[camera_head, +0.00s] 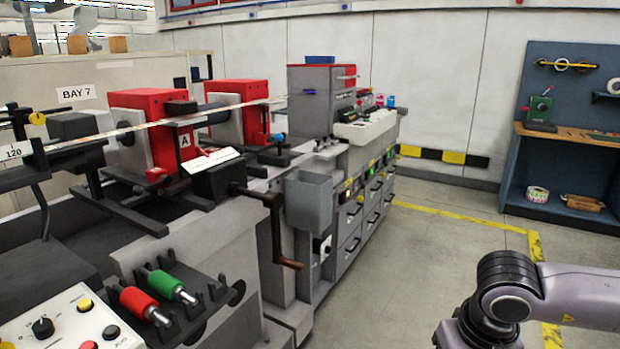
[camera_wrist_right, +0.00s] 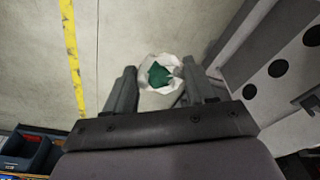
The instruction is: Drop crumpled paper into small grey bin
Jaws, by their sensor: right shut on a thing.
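The crumpled paper (camera_wrist_right: 158,74), white with a green patch, shows in the right wrist view. My right gripper (camera_wrist_right: 161,80) is shut on it, with one finger on each side, held over the pale floor. The small grey bin (camera_head: 309,203) appears in the head view as an open-topped box on the side of the machine, just right of the crank handle. Its inside is mostly hidden. In the head view only my right arm shows, at the lower right; its gripper is out of that picture. My left gripper is in neither view.
The label rewinder (camera_head: 195,235) fills the left, with a protruding crank (camera_head: 275,225) beside the bin. Grey drawers (camera_head: 350,225) stand beyond the bin. Open floor (camera_head: 430,255) lies between machine and workbench (camera_head: 575,138). A blue container (camera_wrist_right: 25,150) shows at lower left in the wrist view.

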